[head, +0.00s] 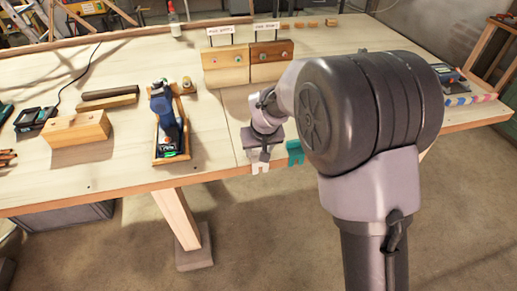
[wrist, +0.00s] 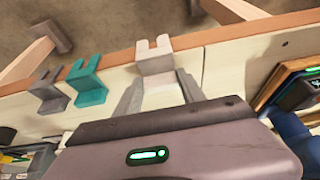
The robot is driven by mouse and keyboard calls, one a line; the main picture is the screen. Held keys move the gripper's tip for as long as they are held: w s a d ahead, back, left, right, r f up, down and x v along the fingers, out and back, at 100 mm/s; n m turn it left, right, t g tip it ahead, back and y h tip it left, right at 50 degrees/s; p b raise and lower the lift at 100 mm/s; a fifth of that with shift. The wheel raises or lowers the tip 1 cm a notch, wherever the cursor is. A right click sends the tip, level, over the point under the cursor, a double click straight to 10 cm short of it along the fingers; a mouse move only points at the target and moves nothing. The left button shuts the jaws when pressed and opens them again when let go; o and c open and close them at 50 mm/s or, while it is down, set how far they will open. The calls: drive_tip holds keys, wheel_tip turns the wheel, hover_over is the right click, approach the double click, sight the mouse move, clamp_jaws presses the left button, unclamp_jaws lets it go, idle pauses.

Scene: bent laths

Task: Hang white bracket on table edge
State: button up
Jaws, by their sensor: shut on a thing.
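The white bracket (wrist: 155,57) is between the two fingertips of my gripper (wrist: 158,84) in the wrist view. Its forked end points out past the table's front edge. In the head view the bracket's pale prongs (head: 260,168) show at the front edge of the table (head: 110,185), just below my gripper (head: 264,150). My gripper is shut on the bracket. I cannot tell whether the bracket rests on the edge or is held slightly clear of it.
A teal bracket (wrist: 87,82) and a grey bracket (wrist: 47,92) sit along the same edge beside it. The teal one also shows in the head view (head: 295,152). A blue tool (head: 165,110) stands in a wooden tray left of my gripper. Two labelled wooden boards (head: 226,66) stand behind.

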drive_tip(key=o, duration=1.5)
wheel_tip(320, 180, up, 7)
drive_tip(key=p, duration=0.5)
